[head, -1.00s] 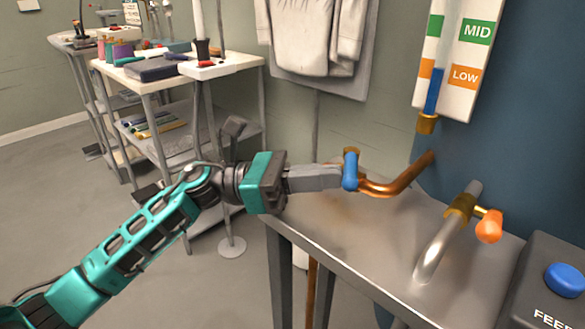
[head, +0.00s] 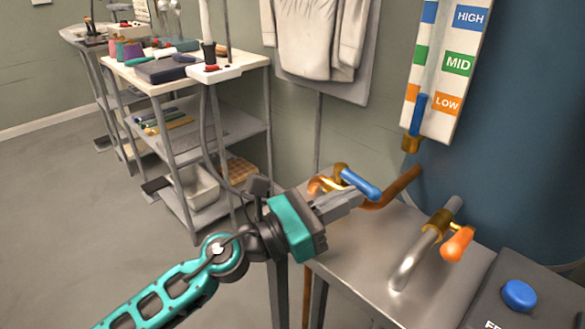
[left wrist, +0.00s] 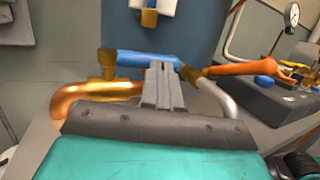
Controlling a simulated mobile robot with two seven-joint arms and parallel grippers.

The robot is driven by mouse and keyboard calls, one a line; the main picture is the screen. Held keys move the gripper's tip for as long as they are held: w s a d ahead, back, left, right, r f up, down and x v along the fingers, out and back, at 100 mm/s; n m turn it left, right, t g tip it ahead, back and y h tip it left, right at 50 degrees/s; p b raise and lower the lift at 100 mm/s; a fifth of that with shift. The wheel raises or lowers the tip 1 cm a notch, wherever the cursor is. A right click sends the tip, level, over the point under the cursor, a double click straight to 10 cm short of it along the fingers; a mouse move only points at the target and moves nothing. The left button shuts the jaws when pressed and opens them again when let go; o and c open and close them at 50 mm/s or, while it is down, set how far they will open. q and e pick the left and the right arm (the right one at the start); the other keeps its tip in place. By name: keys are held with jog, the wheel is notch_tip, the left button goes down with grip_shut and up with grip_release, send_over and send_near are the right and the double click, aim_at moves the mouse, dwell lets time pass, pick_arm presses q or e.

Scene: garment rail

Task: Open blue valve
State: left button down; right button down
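The blue valve handle (head: 361,183) sits on a brass fitting of a copper pipe above the metal counter. In the head view it slants down to the right from its pivot. My left gripper (head: 350,197) is beside the handle, on its near side, with its fingers together. In the left wrist view the fingers (left wrist: 163,75) are closed and reach up to the blue handle (left wrist: 140,59), which lies crosswise. They look to be against it, not around it; exact contact is hard to tell. My right gripper is not in view.
An orange-handled tap (head: 457,243) with a steel spout and a box with a blue button (head: 519,295) stand to the right. A gauge (head: 445,75) marked HIGH, MID, LOW hangs before a blue tank (head: 520,130). A cluttered shelf cart (head: 185,90) is at the left.

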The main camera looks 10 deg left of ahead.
pick_arm(q)
jog(key=shift+d, duration=0.65)
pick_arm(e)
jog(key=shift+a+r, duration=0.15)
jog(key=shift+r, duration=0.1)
pick_arm(q)
jog(key=shift+d, duration=0.1)
